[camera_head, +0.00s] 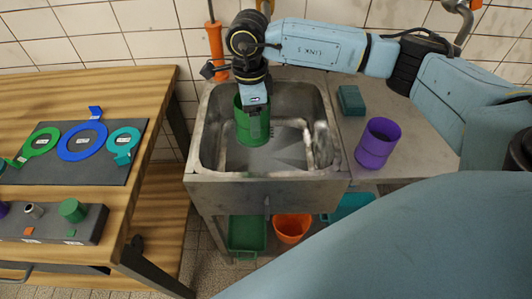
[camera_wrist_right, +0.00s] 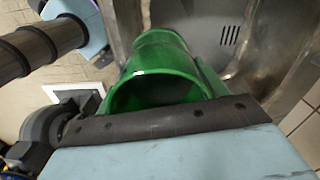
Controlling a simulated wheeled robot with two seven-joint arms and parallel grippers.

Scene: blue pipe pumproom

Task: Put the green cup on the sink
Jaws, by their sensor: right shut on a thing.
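The green cup (camera_head: 251,126) is held by my right gripper (camera_head: 254,100) in the head view, over the left part of the metal sink (camera_head: 303,170). The gripper reaches down onto the cup from above. In the right wrist view the green cup (camera_wrist_right: 165,72) lies close in front of the gripper, its open rim facing the camera. The sink (camera_wrist_right: 270,50) with its slotted drain shows behind it. I cannot tell whether the cup's bottom touches the basin. My left gripper is not in view.
A purple cup (camera_head: 378,143) and a teal block (camera_head: 351,100) stand on the counter right of the sink. A wooden table (camera_head: 90,85) with a dark ring board (camera_head: 60,172) is at left. Below the sink are a green bin (camera_head: 247,234) and an orange bucket (camera_head: 292,228).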

